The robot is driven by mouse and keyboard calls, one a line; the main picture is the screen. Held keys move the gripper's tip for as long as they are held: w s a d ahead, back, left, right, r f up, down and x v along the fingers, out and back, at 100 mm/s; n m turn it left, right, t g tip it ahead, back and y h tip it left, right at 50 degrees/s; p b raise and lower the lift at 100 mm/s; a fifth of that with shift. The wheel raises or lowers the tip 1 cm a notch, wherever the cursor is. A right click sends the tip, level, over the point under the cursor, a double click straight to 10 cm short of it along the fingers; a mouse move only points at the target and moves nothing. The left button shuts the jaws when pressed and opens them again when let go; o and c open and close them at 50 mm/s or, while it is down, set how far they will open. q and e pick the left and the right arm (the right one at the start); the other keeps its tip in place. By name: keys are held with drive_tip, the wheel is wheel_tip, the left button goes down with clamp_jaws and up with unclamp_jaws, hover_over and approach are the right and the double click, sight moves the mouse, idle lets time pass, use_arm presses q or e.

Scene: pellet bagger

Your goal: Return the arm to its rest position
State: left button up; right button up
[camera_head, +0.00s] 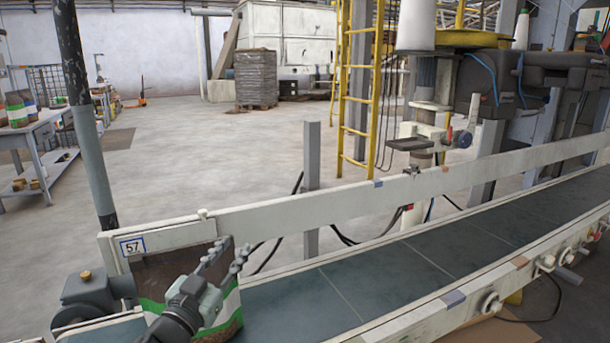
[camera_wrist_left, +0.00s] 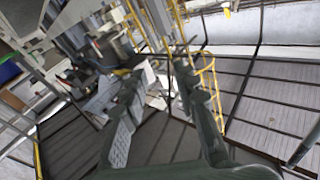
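My left gripper (camera_head: 231,251) is at the lower left of the head view, with its fingers pointing up and to the right. In the left wrist view its two fingers (camera_wrist_left: 160,82) stand apart with nothing held between them. A bag with green, white and brown areas (camera_head: 231,314) stands at the near left end of the conveyor, behind the gripper in the head view. The gripper and wrist cover part of the bag. I cannot tell whether they touch it. My right gripper is not in view.
The dark conveyor belt (camera_head: 385,278) runs to the upper right between pale side rails (camera_head: 330,205). A grey post (camera_head: 311,185) and a yellow ladder (camera_head: 360,90) stand behind it. A shelf table (camera_head: 45,130) stands at far left. Open floor (camera_head: 220,150) lies beyond the conveyor.

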use_arm(q)
drive_tip(key=s+a+f+n+g+y, duration=0.2)
drive_tip(key=s+a+f+g+y, duration=0.3)
drive_tip(key=f, duration=0.6)
drive_tip(key=s+a+f+n+g+y, duration=0.2)
drive_tip(key=s+a+f, duration=0.35)
drive_tip(key=f, duration=0.55)
drive_tip(key=s+f+g, duration=0.4)
drive_tip(key=s+f, duration=0.3)
drive_tip(key=s, duration=0.4)
drive_tip(key=s+a+f+g, duration=0.1)
drive_tip(key=s+f+g, duration=0.3)
drive_tip(key=s+f, duration=0.3)
drive_tip(key=s, duration=0.5)
drive_tip(key=shift+s+a+g, duration=0.15)
drive_tip(key=shift+a+g, duration=0.1)
drive_tip(key=shift+g, duration=0.15)
